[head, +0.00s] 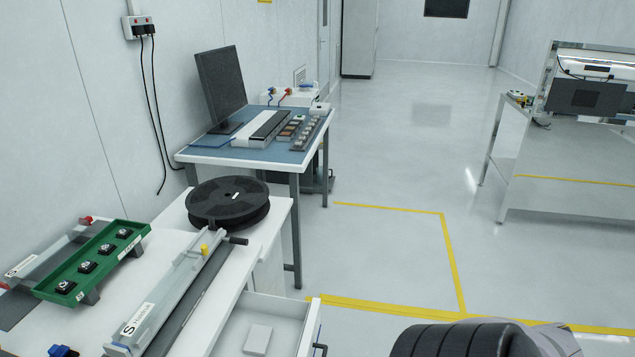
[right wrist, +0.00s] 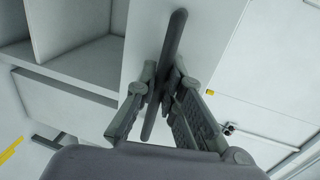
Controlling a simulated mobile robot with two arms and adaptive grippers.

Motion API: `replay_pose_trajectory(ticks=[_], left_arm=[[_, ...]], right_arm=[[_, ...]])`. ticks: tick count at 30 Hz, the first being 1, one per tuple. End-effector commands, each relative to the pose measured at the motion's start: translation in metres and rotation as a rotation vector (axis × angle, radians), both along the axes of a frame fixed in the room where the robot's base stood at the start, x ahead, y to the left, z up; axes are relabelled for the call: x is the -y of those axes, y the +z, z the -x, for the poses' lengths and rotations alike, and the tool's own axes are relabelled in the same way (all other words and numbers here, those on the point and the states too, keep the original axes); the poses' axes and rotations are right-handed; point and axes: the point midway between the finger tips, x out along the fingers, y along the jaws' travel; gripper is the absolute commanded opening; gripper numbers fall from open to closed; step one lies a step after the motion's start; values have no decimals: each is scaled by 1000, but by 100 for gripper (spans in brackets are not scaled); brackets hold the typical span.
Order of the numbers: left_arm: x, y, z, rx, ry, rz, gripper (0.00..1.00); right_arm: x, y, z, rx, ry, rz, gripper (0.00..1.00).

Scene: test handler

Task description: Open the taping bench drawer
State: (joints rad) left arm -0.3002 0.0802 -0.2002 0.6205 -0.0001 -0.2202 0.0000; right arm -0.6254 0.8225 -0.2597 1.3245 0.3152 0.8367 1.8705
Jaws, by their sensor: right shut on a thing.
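The taping bench (head: 275,222) is at the lower left of the head view. Its drawer (head: 311,328) stands pulled out at the bottom centre, with its inside showing and a small pale block (head: 257,340) in it. The drawer's dark handle (head: 320,350) shows at the bottom edge. In the right wrist view, my right gripper (right wrist: 163,88) is shut on the dark bar handle (right wrist: 174,40) of the white drawer front (right wrist: 212,45). My right arm (head: 465,340) shows at the bottom of the head view. My left gripper is in neither view.
On the bench are a black reel (head: 228,200), a long grey track (head: 170,300) and a green tray (head: 95,262) with several small dark parts. A blue-topped table (head: 215,153) with a monitor (head: 221,88) stands behind. Open floor (head: 395,240) with yellow lines lies to the right.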

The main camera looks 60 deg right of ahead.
Motion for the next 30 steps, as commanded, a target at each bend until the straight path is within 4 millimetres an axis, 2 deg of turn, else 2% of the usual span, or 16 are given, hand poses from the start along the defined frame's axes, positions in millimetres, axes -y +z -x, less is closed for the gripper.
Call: replay_pose_trajectory(ticks=[1, 2, 6, 17, 20, 30], left_arm=[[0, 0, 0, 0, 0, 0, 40], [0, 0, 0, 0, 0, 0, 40], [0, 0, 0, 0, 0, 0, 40], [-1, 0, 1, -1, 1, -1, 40], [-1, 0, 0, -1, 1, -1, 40], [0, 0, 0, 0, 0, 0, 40]], right_arm=[[0, 0, 0, -1, 0, 1, 0], [0, 0, 0, -1, 0, 1, 9], [0, 0, 0, 0, 0, 1, 18], [2, 0, 4, -2, 0, 0, 18], [6, 2, 15, -4, 0, 0, 18], [33, 17, 79, -6, 0, 1, 18]])
